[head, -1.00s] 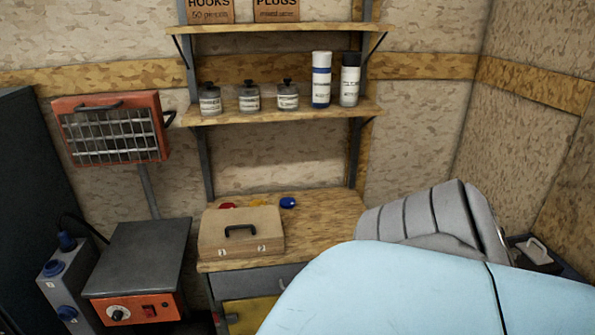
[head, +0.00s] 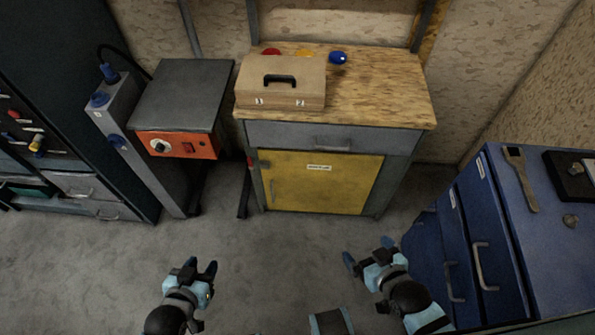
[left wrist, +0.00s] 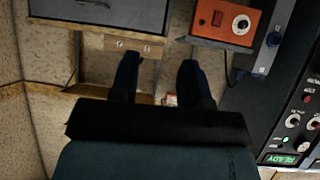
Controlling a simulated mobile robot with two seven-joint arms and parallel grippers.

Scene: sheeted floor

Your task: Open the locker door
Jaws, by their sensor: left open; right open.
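The locker door is a yellow panel (head: 345,185) with a small white label, below a grey drawer in the wooden bench. My left gripper (head: 201,267) is open and empty, in front of the bench and left of the door. My right gripper (head: 367,254) is open and empty, near the door's lower right, apart from it. In the left wrist view the two fingers of my left gripper (left wrist: 156,80) stand apart with nothing between them. I cannot make out the yellow door there.
The grey drawer (head: 300,135) sits above the door. A wooden case (head: 262,95) with a black handle stands on the bench top (head: 385,90). A dark-topped orange unit (head: 180,110) is at the left. A blue cabinet (head: 515,250) stands at the right. Grey floor (head: 275,255) lies clear between.

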